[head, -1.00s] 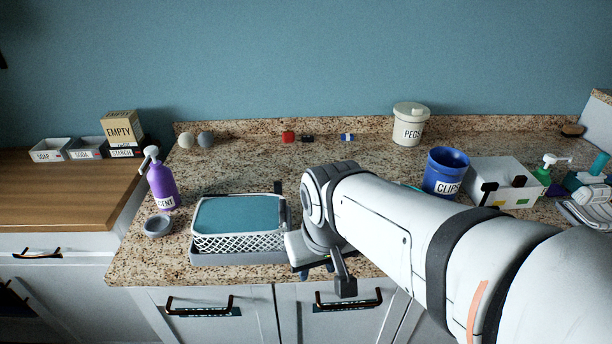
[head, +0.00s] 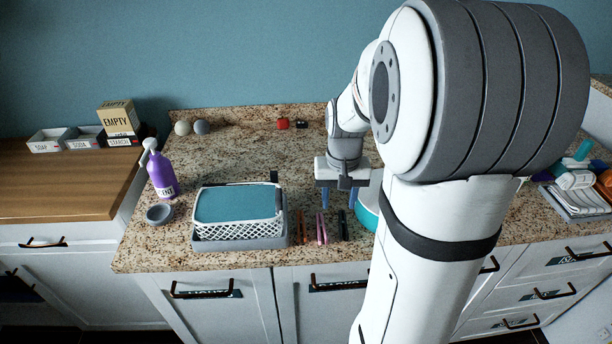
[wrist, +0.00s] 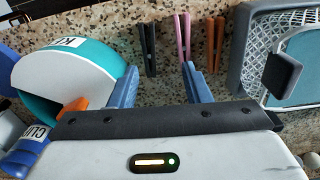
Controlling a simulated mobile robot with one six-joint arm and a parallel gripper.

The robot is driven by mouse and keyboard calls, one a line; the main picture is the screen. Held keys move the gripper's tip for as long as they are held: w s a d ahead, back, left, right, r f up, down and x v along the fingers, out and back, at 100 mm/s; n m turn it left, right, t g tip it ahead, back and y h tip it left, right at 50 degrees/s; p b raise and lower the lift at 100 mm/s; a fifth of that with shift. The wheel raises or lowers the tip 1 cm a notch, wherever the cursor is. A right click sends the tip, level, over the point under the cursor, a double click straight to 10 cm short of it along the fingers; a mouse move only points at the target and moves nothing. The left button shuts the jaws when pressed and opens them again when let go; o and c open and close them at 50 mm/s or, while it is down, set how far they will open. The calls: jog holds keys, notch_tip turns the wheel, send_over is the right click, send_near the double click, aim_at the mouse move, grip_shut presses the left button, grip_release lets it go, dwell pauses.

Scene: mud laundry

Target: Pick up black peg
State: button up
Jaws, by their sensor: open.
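The black peg (head: 343,225) lies on the speckled counter, the rightmost of three pegs in the head view. It also shows in the wrist view (wrist: 147,48), just beyond my fingertips. A pink peg (head: 321,228) lies beside it, with an orange-brown peg (head: 303,226) further left. My gripper (head: 339,198) is open and empty, with its blue fingers pointing down behind the pegs in the head view. In the wrist view its fingertips (wrist: 158,80) are spread apart, with the black peg ahead of the gap. The peg is not between the fingers.
A teal-and-white round container (wrist: 78,82) stands close beside the black peg, partly hidden by my arm in the head view. A white lattice basket (head: 238,234) with a teal top stands left of the pegs. A purple bottle (head: 163,178) and grey bowl (head: 159,214) are further left.

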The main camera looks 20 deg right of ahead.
aim_at(342, 222)
jog(key=shift+w+d+f, duration=0.4)
jog(key=shift+d+f, duration=0.2)
jog(key=shift+d, duration=0.05)
jog(key=f, duration=0.4)
jog(key=f+p, duration=0.1)
jog(key=f, duration=0.2)
jog(key=shift+d+f, duration=0.1)
jog(key=shift+d, duration=0.3)
grip_shut()
